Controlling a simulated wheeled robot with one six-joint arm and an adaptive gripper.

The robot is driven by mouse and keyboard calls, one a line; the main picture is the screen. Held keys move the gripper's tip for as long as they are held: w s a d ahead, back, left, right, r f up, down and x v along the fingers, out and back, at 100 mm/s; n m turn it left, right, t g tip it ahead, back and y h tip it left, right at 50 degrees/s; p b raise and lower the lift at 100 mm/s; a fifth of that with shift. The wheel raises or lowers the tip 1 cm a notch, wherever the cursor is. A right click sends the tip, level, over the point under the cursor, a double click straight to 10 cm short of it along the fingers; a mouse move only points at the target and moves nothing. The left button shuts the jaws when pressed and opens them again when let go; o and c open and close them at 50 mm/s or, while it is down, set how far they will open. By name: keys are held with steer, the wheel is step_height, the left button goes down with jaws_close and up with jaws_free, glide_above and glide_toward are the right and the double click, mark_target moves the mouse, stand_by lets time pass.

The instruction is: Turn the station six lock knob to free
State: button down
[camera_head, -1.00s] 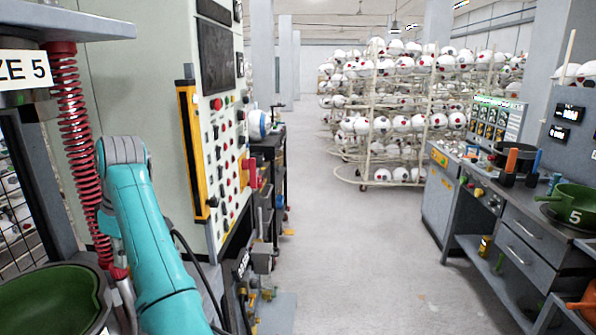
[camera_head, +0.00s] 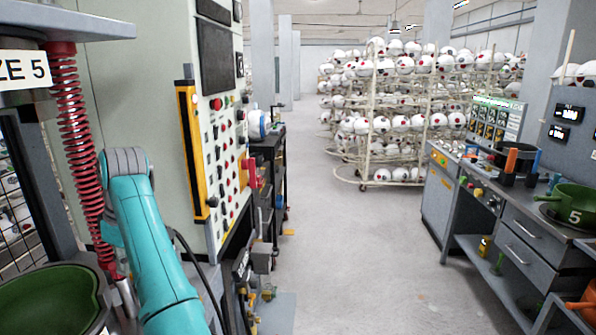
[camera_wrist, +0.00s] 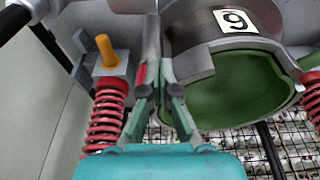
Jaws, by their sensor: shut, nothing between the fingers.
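In the wrist view, my gripper (camera_wrist: 158,88) is shut and empty, its fingertips in front of the gap between a grey bracket and a round mould (camera_wrist: 228,85). The mould is grey with a green inside. It bears a white plate (camera_wrist: 236,21) whose digit reads as 9, or as a 6 upside down. A small red piece (camera_wrist: 141,73) shows just behind the left fingertip; I cannot tell whether it is the lock knob or whether the finger touches it. A yellow-orange peg (camera_wrist: 106,49) stands on a grey block left of the fingers. The head view does not show my gripper.
Red springs stand left (camera_wrist: 104,118) and right (camera_wrist: 311,100) of the mould, with wire mesh (camera_wrist: 300,150) below. In the head view, a control panel (camera_head: 222,150) stands right of my teal arm. The aisle floor (camera_head: 340,250) is clear, with a workbench (camera_head: 525,235) on the right.

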steer(key=shift+w+d, duration=0.15)
steer(key=shift+w, duration=0.55)
steer(key=shift+w, duration=0.55)
stand_by(0.4)
steer(key=a+v, duration=0.1)
steer(key=v, duration=0.4)
steer(key=shift+r, duration=0.55)
steer(key=shift+w+d, duration=0.15)
stand_by(0.3)
